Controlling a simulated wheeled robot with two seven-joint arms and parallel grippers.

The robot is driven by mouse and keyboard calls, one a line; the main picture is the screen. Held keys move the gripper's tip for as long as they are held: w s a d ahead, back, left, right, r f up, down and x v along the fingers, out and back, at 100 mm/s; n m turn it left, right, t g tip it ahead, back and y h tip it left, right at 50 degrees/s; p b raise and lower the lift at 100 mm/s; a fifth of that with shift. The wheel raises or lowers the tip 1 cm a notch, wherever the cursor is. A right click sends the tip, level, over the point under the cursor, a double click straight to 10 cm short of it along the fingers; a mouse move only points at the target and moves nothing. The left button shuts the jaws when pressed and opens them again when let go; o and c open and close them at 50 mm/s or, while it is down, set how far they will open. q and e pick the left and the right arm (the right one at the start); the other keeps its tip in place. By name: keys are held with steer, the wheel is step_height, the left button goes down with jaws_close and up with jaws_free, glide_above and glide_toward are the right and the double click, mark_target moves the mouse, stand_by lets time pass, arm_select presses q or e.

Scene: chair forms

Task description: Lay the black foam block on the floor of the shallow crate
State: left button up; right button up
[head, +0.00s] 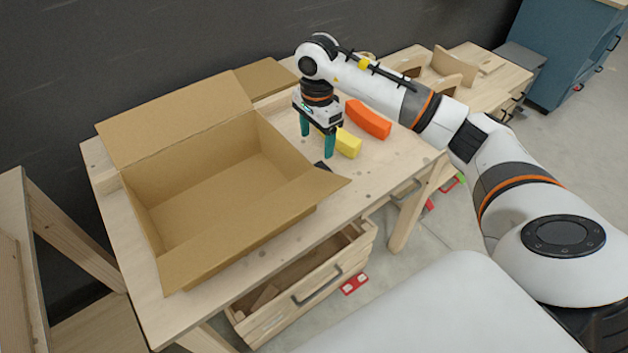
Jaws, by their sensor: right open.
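A small dark piece (322,166), which looks like the black foam block, lies on the workbench just right of the box, partly hidden by a box flap. My right gripper (317,146) points down above the bench, close behind this piece. Its teal fingers are apart, with nothing seen held between them. An open, empty cardboard box (215,190) with its flaps spread stands on the left of the bench; it is the only open container on top, and I cannot tell if it is the shallow crate. My left gripper is out of view.
A yellow block (348,143) and an orange block (369,119) lie right of my gripper. The wooden workbench (400,150) is clear near its right front corner. A wooden drawer (305,285) stands open below. A blue cabinet (565,50) stands far right.

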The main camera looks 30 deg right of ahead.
glide_above(320, 165)
steer(key=s+a, duration=0.1)
step_height(320, 165, down, 4)
steer(key=shift+a+f+p, duration=0.1)
steer(key=shift+p, duration=0.3)
steer(key=shift+a+f, duration=0.15)
steer(key=shift+f, duration=0.25)
steer(key=f, duration=0.1)
steer(key=f+p, duration=0.1)
steer(key=f, duration=0.2)
steer(key=shift+s+d+f+p, duration=0.1)
steer(key=shift+d+f+p, duration=0.2)
steer(key=shift+d+p, duration=0.1)
steer(key=shift+a+f, duration=0.1)
steer(key=shift+f, duration=0.05)
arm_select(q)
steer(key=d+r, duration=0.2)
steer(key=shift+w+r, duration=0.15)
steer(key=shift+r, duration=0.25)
arm_select(e)
steer(key=c, duration=1.1)
